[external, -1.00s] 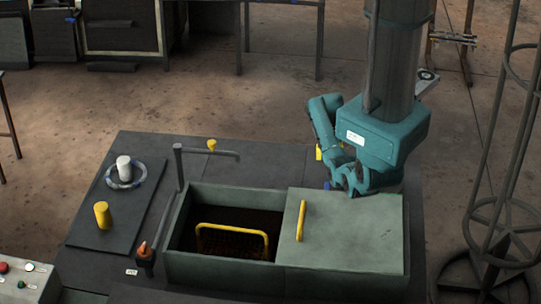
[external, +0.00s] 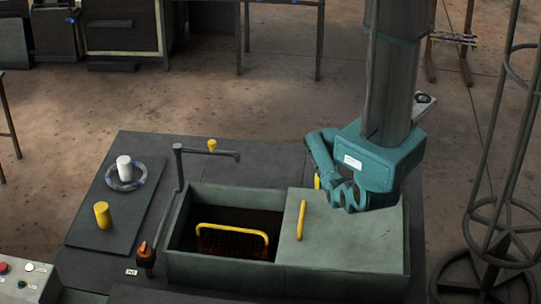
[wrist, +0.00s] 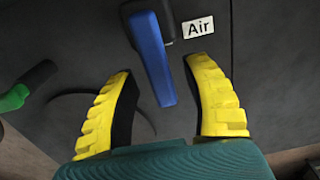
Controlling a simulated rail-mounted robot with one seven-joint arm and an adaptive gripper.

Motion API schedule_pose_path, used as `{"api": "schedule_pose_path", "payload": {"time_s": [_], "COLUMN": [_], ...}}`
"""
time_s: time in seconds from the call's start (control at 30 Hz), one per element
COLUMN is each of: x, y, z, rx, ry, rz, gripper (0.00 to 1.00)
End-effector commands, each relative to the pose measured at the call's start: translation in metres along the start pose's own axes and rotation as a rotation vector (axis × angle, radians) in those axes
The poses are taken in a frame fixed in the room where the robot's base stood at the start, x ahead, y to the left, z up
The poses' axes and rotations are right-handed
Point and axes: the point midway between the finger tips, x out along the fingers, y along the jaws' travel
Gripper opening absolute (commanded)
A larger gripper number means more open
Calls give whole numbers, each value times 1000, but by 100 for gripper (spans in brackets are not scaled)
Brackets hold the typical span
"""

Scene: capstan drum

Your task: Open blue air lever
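The lever's free end points down between the fingers toward my palm. In the external view my gripper is mostly hidden behind my arm; only a bit of yellow finger (external: 317,182) shows. The lever itself cannot be made out there.
A green lever (wrist: 27,88) stands left of my fingers in the wrist view. A greenish tank (external: 223,271) with a lid and yellow handle (external: 301,220) lies below my arm. A bent dark pipe (external: 180,168) rises at the tank's left.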

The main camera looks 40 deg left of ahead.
Motion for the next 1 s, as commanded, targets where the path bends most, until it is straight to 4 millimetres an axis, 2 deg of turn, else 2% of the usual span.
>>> {"api": "schedule_pose_path", "payload": {"time_s": [0.03, 0.23, 0.73, 1.0], "x": [0, 0, 1, -1], "y": [0, 0, 2, 15], "z": [0, 0, 1, 0], "rx": [0, 0, 20, 157], "ry": [0, 0, -3, -5], "rz": [0, 0, 0, 1], "gripper": [38, 0, 0, 0]}}
